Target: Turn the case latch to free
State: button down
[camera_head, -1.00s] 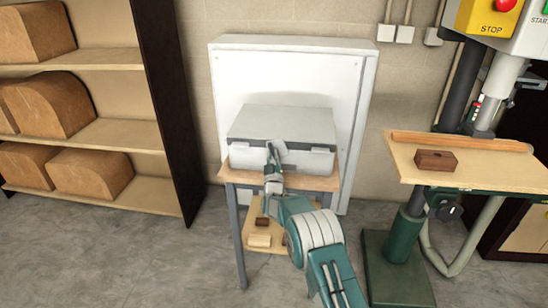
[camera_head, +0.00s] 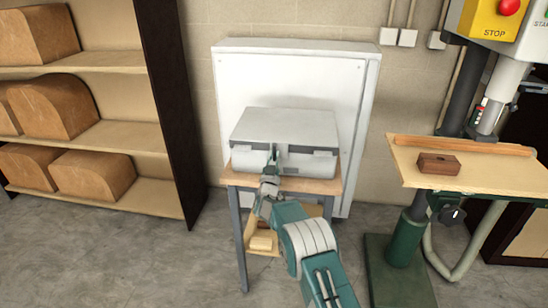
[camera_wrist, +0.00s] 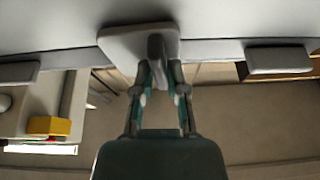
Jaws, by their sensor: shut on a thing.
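The grey case (camera_head: 285,124) lies closed on a small wooden-topped table. Its front face fills the top of the wrist view (camera_wrist: 225,48). The case latch has a pale plate (camera_wrist: 122,42) on that face and a dark grey lever (camera_wrist: 155,46) standing out from it. My gripper (camera_wrist: 158,72) is shut on the lever, with one finger on each side. In the head view my gripper (camera_head: 272,158) is at the front of the case, left of its middle, and hides most of the latch.
Two grey blocks on the case front flank the latch, one left (camera_wrist: 20,73) and one right (camera_wrist: 278,60). A white cabinet (camera_head: 350,110) stands behind the table (camera_head: 325,185). A shelf of brown forms (camera_head: 95,175) is left; a green-based press (camera_head: 400,270) is right.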

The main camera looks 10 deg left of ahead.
jog(key=shift+f, duration=0.35)
jog(key=c, duration=0.7)
grip_release()
jog(key=shift+a, duration=0.1)
jog(key=shift+r, duration=0.15)
jog(key=shift+r, duration=0.1)
jog(key=v, duration=1.2)
jog(key=shift+a, duration=0.1)
